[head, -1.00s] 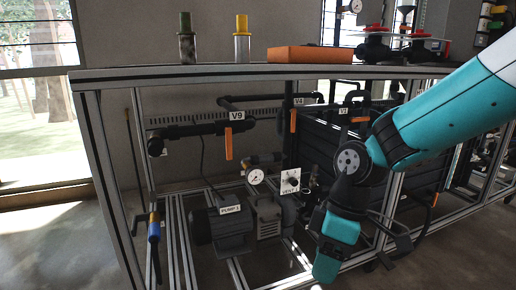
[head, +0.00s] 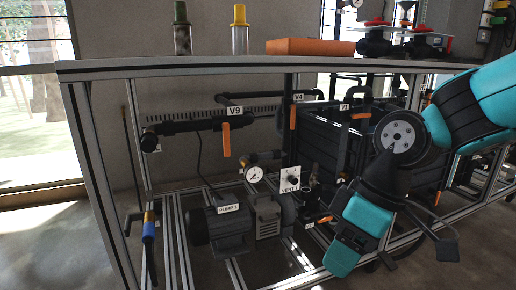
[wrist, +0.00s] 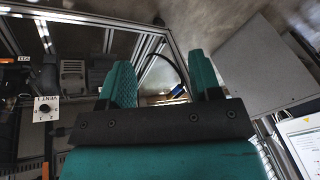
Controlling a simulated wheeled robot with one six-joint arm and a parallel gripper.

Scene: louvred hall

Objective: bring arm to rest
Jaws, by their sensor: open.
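My arm reaches in from the right in the head view, with its teal and black links in front of the rig's right half. My gripper (wrist: 162,88) shows in the wrist view with its two teal fingers apart and nothing between them. In the head view the gripper end hangs low, right of the pump (head: 235,222) and in front of the lower frame rails. The fingertips are hard to make out there.
The metal frame bench (head: 200,68) carries an orange block (head: 310,46) and two bottle-like cylinders. Below are valve V9 (head: 226,140), a gauge (head: 254,174) and a vent knob (wrist: 46,108). Black tanks stand behind my arm. Floor is free at left.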

